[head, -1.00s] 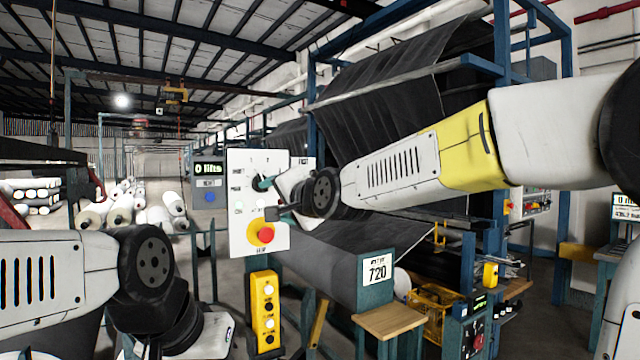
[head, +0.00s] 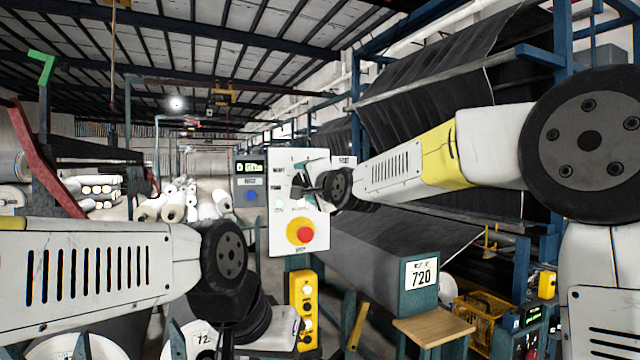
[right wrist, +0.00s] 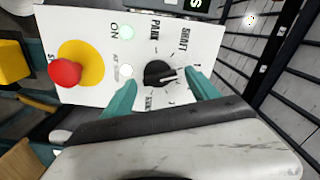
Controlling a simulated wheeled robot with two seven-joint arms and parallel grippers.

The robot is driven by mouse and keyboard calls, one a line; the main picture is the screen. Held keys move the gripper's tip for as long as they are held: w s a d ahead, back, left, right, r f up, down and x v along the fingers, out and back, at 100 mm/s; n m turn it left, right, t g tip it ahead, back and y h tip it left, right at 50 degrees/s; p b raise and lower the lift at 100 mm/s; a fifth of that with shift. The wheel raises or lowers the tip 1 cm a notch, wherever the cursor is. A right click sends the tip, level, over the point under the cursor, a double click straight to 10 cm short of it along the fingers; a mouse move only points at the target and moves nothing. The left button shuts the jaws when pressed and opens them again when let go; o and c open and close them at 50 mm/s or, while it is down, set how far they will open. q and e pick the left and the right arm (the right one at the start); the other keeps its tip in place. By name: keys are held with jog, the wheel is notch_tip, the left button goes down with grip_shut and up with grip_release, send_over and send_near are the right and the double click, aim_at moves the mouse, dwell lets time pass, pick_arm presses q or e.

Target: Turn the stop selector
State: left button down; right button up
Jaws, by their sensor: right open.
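The stop selector (right wrist: 158,74) is a black knob with a pale pointer line on a white control panel (head: 284,237). In the right wrist view the pointer line points right, below the printed "SHAFT". My right gripper (right wrist: 162,98) is open, with one teal finger at either side of the knob and gaps between. In the head view the right gripper (head: 308,178) is in front of the panel's upper half and covers much of the knob. My left gripper (head: 275,330) is low in the head view; its body shows, but its fingers are hidden.
A red stop button on a yellow disc (head: 300,232) sits below the selector. A yellow button box (head: 304,292) hangs under the panel. A grey box with a display (head: 250,182) stands left of it.

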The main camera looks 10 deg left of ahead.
jog(key=shift+c, duration=0.2)
jog(key=c, duration=1.3)
jog(key=shift+n, duration=0.4)
jog(key=n, duration=0.3)
jog(key=shift+s+n, duration=0.1)
jog(key=shift+n, duration=0.3)
jog(key=n, duration=0.3)
jog(key=shift+a+n, duration=0.1)
jog(key=shift+n, duration=0.2)
jog(key=n, duration=0.4)
jog(key=shift+a+f, duration=0.1)
jog(key=shift+f, duration=0.05)
jog(key=shift+n, duration=1.8)
